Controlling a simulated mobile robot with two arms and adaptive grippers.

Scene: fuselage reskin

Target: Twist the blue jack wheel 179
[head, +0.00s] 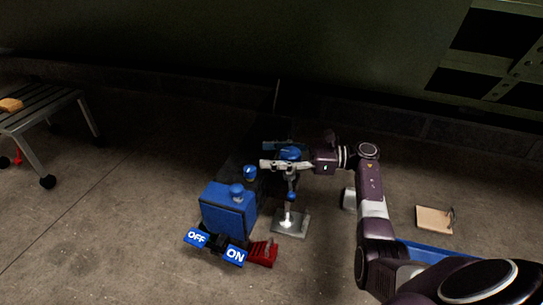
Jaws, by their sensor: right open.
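The blue jack wheel (290,153) sits on top of a slim upright jack, whose post (291,196) rises from a square metal base plate (291,223) on the floor. My right gripper (285,164) comes in from the right at the height of the wheel. Its pale fingers are open and lie around or just beside the wheel; I cannot tell whether they touch it. My left gripper is not in view.
A blue box (228,212) with OFF and ON labels stands left of the jack. A red pedal (263,253) is beside it. A wheeled bench (40,112) is far left. A small board (434,219) lies at right.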

